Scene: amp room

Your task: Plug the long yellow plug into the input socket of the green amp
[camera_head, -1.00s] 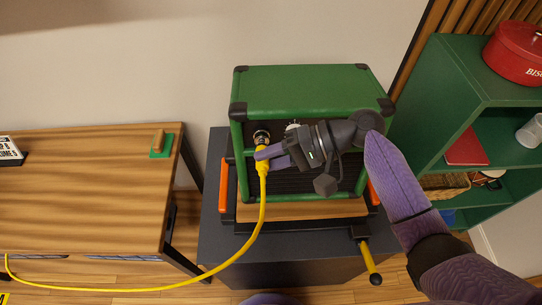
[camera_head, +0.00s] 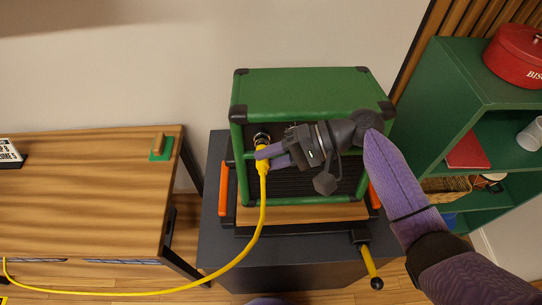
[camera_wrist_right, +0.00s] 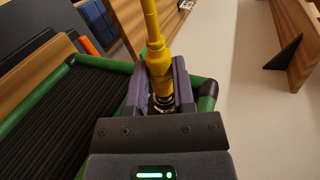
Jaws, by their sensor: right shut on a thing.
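The green amp (camera_head: 300,90) stands on a dark stand, its front facing me. My right gripper (camera_head: 263,160) is shut on the yellow plug (camera_head: 262,168) at the left side of the amp's front. In the right wrist view the plug (camera_wrist_right: 158,60) sits between the two purple fingers of my right gripper (camera_wrist_right: 159,85). The round metal input socket (camera_head: 261,139) shows just above the plug in the head view. In the wrist view metal shows at the plug's end, and I cannot tell how far the plug is in. My left gripper is not in view.
The yellow cable (camera_head: 235,262) hangs from the plug and runs left in front of the wooden table (camera_head: 90,210). A green shelf (camera_head: 425,110) stands at the right.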

